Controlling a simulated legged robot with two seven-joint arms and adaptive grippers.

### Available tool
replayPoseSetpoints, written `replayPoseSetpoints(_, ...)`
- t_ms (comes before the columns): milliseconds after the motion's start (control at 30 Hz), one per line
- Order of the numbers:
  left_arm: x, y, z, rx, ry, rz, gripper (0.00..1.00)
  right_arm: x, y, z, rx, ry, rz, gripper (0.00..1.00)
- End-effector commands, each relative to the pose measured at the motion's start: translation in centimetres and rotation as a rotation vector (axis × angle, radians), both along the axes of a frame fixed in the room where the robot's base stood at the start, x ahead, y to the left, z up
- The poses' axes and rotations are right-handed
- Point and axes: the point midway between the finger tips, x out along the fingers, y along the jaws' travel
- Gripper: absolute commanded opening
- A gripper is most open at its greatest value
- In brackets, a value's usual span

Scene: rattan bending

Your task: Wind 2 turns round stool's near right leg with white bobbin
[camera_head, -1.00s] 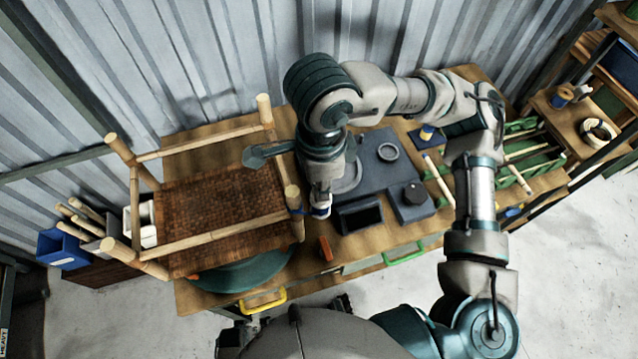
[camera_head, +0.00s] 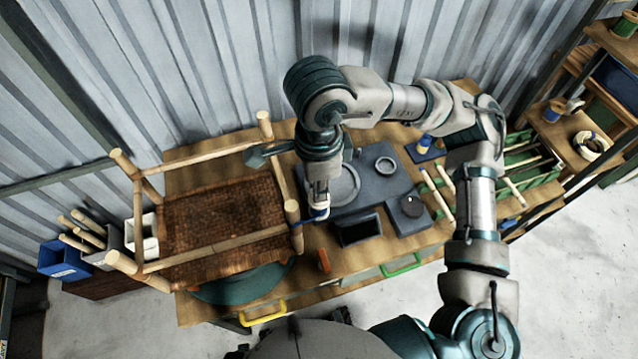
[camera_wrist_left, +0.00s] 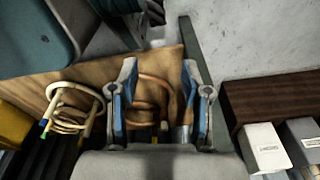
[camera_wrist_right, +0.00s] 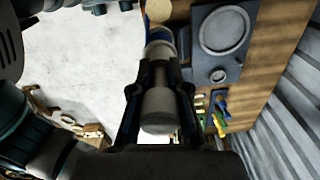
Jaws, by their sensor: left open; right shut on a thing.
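The stool stands upside down, its woven brown seat (camera_head: 220,215) low and its legs pointing up. Its near right leg (camera_head: 294,225) rises at the seat's right corner, with a blue strand or band beside it. My right gripper (camera_head: 320,203) is just right of this leg. In the right wrist view its fingers (camera_wrist_right: 160,105) are shut on the whitish bobbin (camera_wrist_right: 160,108), with blue and white at its far end near a round wooden end. How much is wound on the leg is unclear. My left gripper (camera_wrist_left: 160,95) is open and empty, seen in the left wrist view.
A green round base (camera_head: 240,284) lies under the stool. A dark grey tool plate (camera_head: 385,195) is right of the leg. An orange coil (camera_wrist_left: 150,95) lies beyond the left fingers, a cream coil (camera_wrist_left: 70,110) to their left. Bins stand left of the bench.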

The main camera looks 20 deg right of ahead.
Motion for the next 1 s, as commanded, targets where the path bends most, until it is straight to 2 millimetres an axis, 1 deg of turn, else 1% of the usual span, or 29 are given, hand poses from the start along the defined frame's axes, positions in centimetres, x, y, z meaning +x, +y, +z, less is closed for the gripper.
replayPoseSetpoints(33, -0.3, 0.1, -0.2, 0.001, 0.003, -0.001, 0.48, 0.0, 0.0, 0.5, 0.0, -0.001, 0.0, 0.0)
replayPoseSetpoints(500, -4.5, 1.0, -2.8, 0.006, 0.022, -0.008, 0.48, 0.0, 0.0, 2.9, 0.0, 0.0, 0.001, 0.0)
replayPoseSetpoints(1000, -9.7, 2.1, -4.3, 0.012, 0.047, -0.015, 0.48, 0.0, 0.0, 5.3, 0.0, 0.0, 0.0, 0.0)
